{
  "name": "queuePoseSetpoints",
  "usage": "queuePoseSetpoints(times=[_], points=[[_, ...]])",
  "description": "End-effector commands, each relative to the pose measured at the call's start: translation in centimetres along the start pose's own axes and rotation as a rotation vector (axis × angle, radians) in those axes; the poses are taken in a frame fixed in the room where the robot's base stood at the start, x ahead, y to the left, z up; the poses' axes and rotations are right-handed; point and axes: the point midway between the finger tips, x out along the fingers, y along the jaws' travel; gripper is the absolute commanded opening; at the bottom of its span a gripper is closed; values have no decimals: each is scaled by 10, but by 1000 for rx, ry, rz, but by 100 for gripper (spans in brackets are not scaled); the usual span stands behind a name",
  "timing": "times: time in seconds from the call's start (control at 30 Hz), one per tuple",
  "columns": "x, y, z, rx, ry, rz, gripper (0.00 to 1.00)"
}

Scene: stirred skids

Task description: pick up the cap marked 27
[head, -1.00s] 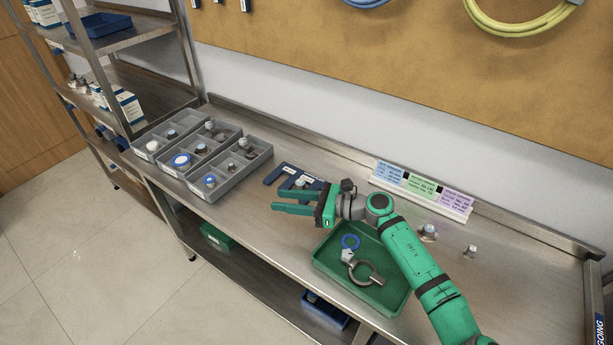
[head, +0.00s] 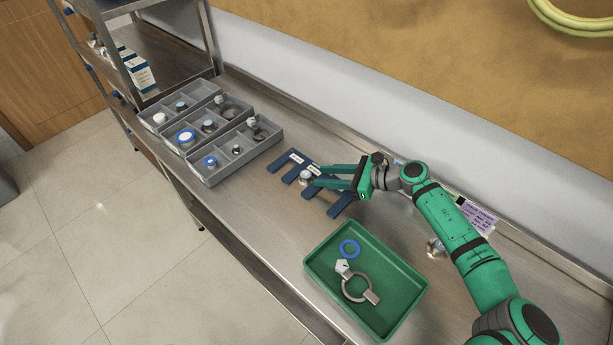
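My gripper (head: 319,176) is open, its two green fingers pointing left over the blue slotted rack (head: 283,162). A small silver and white capped piece (head: 305,177) sits at the rack just beyond the fingertips; I cannot tell whether the fingers touch it.
Grey trays (head: 240,172) stand left of the rack. A metal part (head: 435,247) is partly hidden by my arm. Bare bench lies between rack and green tray.

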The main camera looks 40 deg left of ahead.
Motion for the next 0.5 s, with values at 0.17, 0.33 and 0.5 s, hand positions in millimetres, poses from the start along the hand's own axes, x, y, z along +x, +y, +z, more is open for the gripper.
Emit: queuePoseSetpoints(times=[0.17,0.33,0.5], points=[[9,-1,0,1,0,-3,33],[26,-1,3,2,0,-2,33],[50,-2,4,3,0,-4,33]])
